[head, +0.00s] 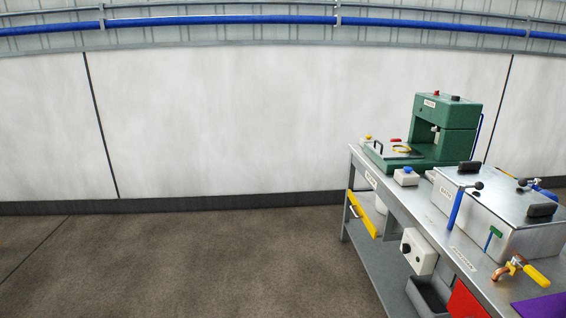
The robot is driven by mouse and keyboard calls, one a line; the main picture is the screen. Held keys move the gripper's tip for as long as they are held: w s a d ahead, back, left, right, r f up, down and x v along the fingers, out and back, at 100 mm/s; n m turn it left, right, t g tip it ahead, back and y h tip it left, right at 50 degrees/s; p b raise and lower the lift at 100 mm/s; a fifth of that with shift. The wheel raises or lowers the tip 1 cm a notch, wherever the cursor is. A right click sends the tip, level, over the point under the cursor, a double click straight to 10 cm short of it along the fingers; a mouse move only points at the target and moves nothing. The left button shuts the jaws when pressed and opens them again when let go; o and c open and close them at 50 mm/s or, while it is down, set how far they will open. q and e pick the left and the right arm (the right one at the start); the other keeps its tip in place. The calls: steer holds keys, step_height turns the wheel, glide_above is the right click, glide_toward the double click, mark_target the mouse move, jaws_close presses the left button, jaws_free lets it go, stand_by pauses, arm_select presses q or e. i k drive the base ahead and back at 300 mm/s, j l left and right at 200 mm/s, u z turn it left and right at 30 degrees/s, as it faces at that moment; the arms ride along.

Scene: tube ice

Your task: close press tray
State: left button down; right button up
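The green press (447,128) stands at the far end of the metal workbench on the right of the head view. Its tray (392,154) sticks out from the press on its left side, so it stands open. Neither of my grippers is in view.
A steel box with black-knobbed levers (490,196) sits nearer on the workbench (424,212). A small white box with a blue button (406,176) sits beside the press. A yellow bar (362,214) hangs at the bench side. The floor (190,262) to the left is clear.

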mark_target(395, 146)
steer(key=i, duration=1.5)
steer(key=i+z, duration=0.3)
steer(key=i, duration=0.4)
steer(key=i+j+z, duration=0.3)
steer(key=i, duration=0.35)
steer(key=l, duration=0.1)
